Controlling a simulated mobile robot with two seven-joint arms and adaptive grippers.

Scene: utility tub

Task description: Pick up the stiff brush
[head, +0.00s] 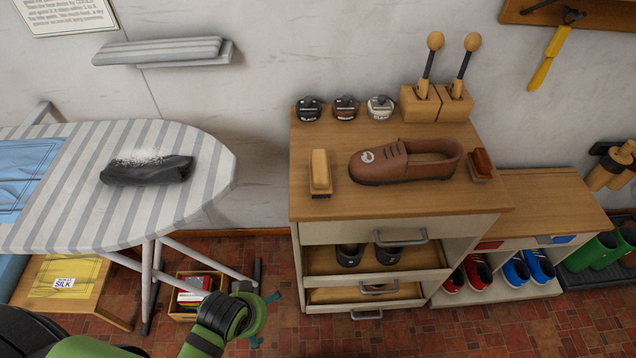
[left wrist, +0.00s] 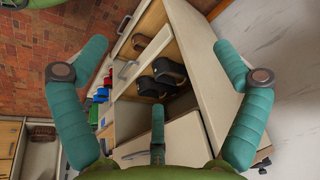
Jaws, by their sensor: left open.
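Two brushes lie on the wooden top of the cabinet in the head view. A pale wooden brush (head: 320,172) is at the left end, beside a brown shoe (head: 405,160). A reddish-brown brush (head: 481,164) is just right of the shoe. I cannot tell from the picture which one is the stiff brush. My left gripper (head: 264,318) is low in front of the cabinet, left of its drawers and well below the top. In the left wrist view its teal fingers (left wrist: 158,50) are spread wide with nothing between them. My right gripper is not in view.
The cabinet (head: 400,229) has partly open drawers holding dark shoes. Polish tins (head: 345,108) and wooden blocks with daubers (head: 437,103) stand at the back. An ironing board (head: 205,180) is on the left. A lower shoe bench (head: 548,198) adjoins on the right.

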